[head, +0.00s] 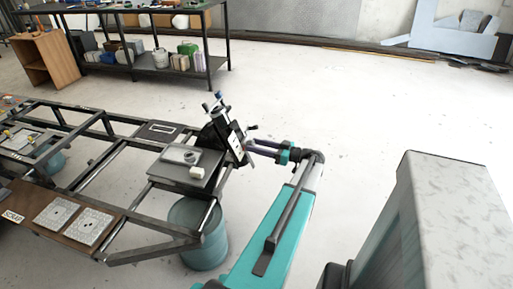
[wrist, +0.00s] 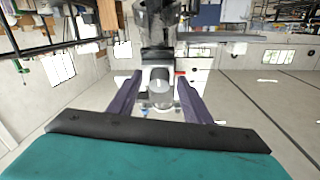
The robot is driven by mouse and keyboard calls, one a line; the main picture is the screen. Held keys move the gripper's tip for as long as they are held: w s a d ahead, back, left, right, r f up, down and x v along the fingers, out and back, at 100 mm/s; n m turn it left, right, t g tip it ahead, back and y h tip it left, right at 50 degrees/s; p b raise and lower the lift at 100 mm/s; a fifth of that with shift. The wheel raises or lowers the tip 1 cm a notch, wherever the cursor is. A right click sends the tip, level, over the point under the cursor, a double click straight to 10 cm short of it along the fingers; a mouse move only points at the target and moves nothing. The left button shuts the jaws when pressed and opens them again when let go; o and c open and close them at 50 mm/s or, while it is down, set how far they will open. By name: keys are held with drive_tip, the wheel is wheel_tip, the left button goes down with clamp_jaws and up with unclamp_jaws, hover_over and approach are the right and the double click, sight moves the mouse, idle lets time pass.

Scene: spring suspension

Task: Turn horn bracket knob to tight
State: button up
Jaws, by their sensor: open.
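In the wrist view a pale grey round knob (wrist: 160,99) with a small dark mark sits in front of a white block below a dark upright bracket (wrist: 157,30). My gripper (wrist: 159,79) is open, with one purple finger on each side of the knob. Thin gaps seem to show between fingers and knob; I cannot tell whether they touch. In the head view the dark bracket (head: 215,130) with a white face stands tilted at the frame's right end. My gripper (head: 247,146) reaches it from the right. The knob is not clear there.
A metal frame (head: 120,252) on a blue drum (head: 197,220) carries a grey plate (head: 160,177) with small parts beside the bracket. A black shelf table (head: 150,70) stands behind.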

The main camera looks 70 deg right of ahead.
drive_tip(key=c, duration=1)
drive_tip(key=shift+w+a, duration=0.1)
drive_tip(key=shift+a, duration=0.4)
drive_tip(key=shift+d+f, duration=0.15)
drive_tip(key=shift+d, duration=0.15)
drive_tip(key=shift+c, duration=0.3)
